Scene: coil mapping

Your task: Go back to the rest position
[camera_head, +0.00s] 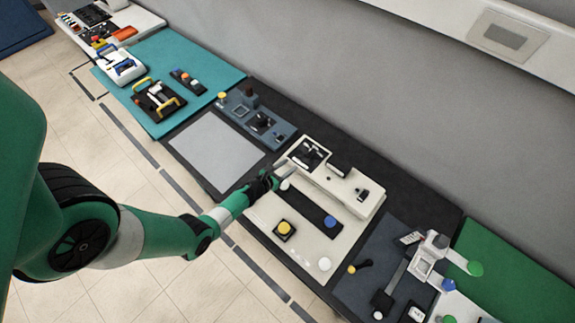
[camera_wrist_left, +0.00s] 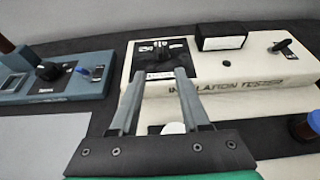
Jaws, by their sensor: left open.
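My left arm, green, comes in from the left in the head view. Its gripper (camera_head: 281,172) is above the left edge of a cream tester unit (camera_head: 350,190). In the left wrist view, the two grey fingers of my left gripper (camera_wrist_left: 166,78) stand apart with no object held between them. Beyond them is the cream tester (camera_wrist_left: 255,88), with a dark dial panel (camera_wrist_left: 160,52). A white round knob (camera_wrist_left: 173,128) shows below, between the fingers. My right gripper is not seen in either view.
A blue-grey panel (camera_head: 240,108) and a grey plate (camera_head: 215,150) lie left of the tester. A yellow button (camera_head: 285,228) and a blue knob (camera_head: 330,221) are on the cream base. A dark station (camera_head: 365,285) stands at right. A wall runs behind the benches.

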